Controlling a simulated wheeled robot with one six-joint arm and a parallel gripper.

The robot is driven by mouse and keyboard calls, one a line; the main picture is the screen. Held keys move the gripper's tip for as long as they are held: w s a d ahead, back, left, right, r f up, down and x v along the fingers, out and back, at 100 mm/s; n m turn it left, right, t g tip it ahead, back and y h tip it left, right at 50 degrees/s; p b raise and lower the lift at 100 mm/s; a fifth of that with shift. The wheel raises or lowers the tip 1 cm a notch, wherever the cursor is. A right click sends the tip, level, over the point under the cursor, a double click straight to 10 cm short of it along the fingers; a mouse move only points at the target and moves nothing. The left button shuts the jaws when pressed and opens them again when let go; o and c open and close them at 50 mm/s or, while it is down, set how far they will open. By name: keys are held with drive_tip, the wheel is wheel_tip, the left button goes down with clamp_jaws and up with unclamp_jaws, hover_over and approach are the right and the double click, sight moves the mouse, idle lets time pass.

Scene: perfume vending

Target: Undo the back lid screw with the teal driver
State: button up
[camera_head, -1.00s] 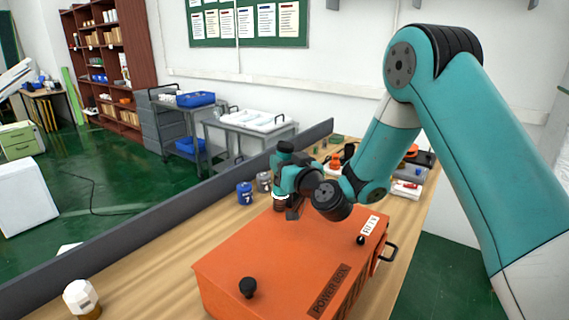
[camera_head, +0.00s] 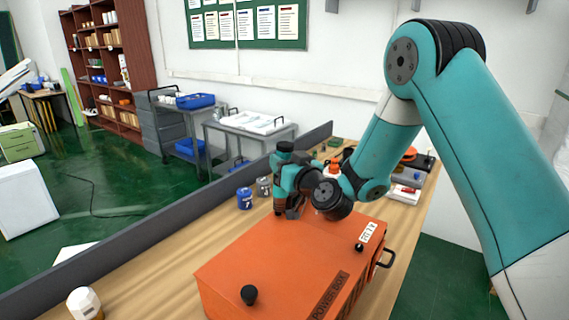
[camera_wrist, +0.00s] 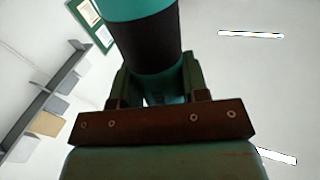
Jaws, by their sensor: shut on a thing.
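An orange power box (camera_head: 225,272) lies on the wooden bench. Two black lid screws with round heads show on it, a near-left one (camera_head: 249,294) and a right one (camera_head: 359,247). My gripper (camera_head: 284,188) is over the far edge of the lid, shut on the teal driver (camera_head: 284,158), which stands about upright. In the wrist view the teal driver (camera_wrist: 150,45) with its dark band sits between the fingers of my gripper (camera_wrist: 155,98). The driver's tip and any back lid screw are hidden by my gripper, so contact cannot be told.
A blue can (camera_head: 244,198) and a grey can (camera_head: 264,186) stand just left of my gripper. A white-capped bottle (camera_head: 85,303) stands at the bench's near left. Trays and small items (camera_head: 405,192) lie at the far right. A grey rail (camera_head: 170,218) edges the bench.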

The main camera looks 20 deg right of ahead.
sight(284, 144)
drive_tip(key=shift+r+p, duration=1.5)
drive_tip(key=shift+r, duration=0.75)
